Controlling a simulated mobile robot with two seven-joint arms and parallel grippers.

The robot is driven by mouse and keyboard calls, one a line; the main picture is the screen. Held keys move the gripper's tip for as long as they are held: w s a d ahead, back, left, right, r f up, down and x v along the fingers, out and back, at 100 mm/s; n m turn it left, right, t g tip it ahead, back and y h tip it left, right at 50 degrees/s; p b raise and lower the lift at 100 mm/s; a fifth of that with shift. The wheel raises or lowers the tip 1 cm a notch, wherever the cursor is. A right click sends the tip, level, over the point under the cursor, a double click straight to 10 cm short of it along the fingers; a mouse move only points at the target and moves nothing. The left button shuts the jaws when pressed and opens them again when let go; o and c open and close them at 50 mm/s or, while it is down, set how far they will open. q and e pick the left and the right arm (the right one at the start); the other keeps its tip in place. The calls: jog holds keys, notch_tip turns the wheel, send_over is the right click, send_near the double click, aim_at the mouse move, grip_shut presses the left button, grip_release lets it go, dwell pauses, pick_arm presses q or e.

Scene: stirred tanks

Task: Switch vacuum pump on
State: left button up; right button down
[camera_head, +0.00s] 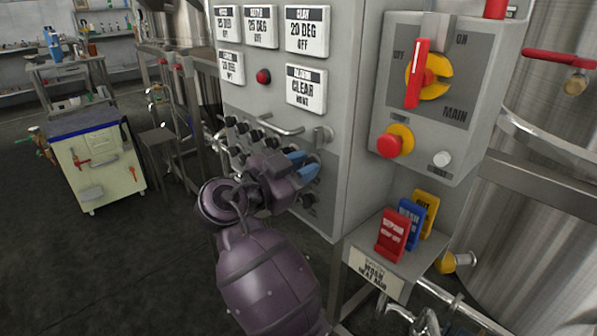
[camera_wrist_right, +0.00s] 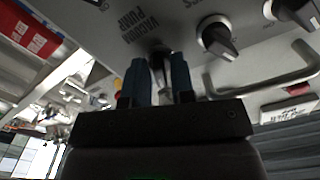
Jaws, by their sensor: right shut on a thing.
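The grey control panel (camera_head: 335,190) stands in the middle of the head view. In the right wrist view, the upside-down label "VACUUM PUMP" (camera_wrist_right: 137,27) is on the panel beside a switch knob (camera_wrist_right: 160,62). My right gripper (camera_head: 303,163) is at the panel's lower knobs, its blue fingers against the panel face. In the wrist view the fingers of my right gripper (camera_wrist_right: 160,75) are on either side of the vacuum pump knob and shut on it. The fingers partly hide the knob, and its setting cannot be read. My left gripper is not in view.
Other black knobs (camera_head: 242,128) and a metal handle (camera_head: 280,128) are close to my right gripper. To the right are the main switch box (camera_head: 450,115) and a holder with red (camera_head: 393,235), blue and yellow tags.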

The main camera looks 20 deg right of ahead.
jog(key=shift+f+m+b, duration=0.1)
jog(key=shift+m+b, duration=0.4)
jog(key=shift+m, duration=0.4)
jog(key=c, duration=1.2)
grip_release()
